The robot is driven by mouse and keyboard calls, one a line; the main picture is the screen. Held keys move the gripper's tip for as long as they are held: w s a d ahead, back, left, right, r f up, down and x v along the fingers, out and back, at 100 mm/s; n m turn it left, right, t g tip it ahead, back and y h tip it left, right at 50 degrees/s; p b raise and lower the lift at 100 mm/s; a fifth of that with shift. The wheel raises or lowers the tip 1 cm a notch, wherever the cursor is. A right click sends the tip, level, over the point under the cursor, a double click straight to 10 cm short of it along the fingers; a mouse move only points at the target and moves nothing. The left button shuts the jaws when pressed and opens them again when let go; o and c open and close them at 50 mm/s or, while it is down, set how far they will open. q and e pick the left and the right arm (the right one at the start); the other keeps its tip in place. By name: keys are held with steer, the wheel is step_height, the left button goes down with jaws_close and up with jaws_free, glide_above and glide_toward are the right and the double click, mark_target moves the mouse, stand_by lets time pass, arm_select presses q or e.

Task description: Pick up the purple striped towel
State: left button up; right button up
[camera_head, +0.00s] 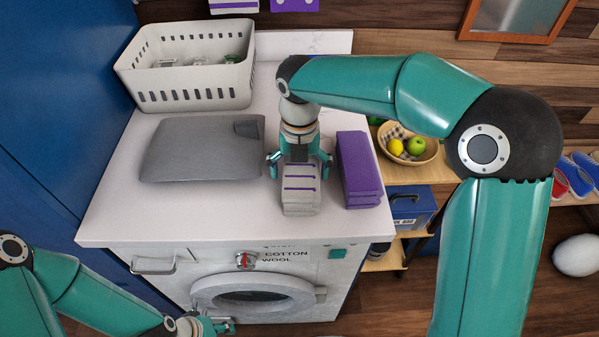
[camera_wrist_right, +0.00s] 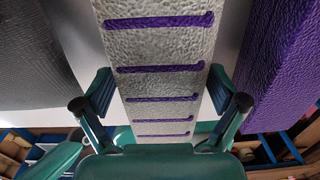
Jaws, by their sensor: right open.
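The purple striped towel (camera_head: 301,197) is a folded grey towel with thin purple stripes, lying on the white counter above the washing machine. My right gripper (camera_head: 299,162) points down over its far part, open, with one finger on each side. In the right wrist view the towel (camera_wrist_right: 163,107) runs between the two spread fingers of my right gripper (camera_wrist_right: 160,93), with a gap beside the left finger. The gripper hides the towel's far end in the head view. My left gripper (camera_head: 222,325) is low at the bottom edge, in front of the washer; its finger opening is unclear.
A plain purple towel stack (camera_head: 358,170) stands close on the right. A dark grey flat object (camera_head: 200,150) lies on the left. A white basket (camera_head: 190,88) is at the back left. The washing machine (camera_head: 300,265) is below the counter; a fruit bowl (camera_head: 425,152) sits on a right shelf.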

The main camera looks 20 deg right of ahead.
steer(key=shift+f, duration=0.5)
steer(key=shift+c, duration=0.2)
steer(key=shift+r, duration=0.1)
steer(key=c, duration=1.3)
steer(key=shift+r, duration=0.1)
step_height(320, 180, up, 20)
steer(key=p, duration=0.2)
steer(key=shift+p, duration=0.4)
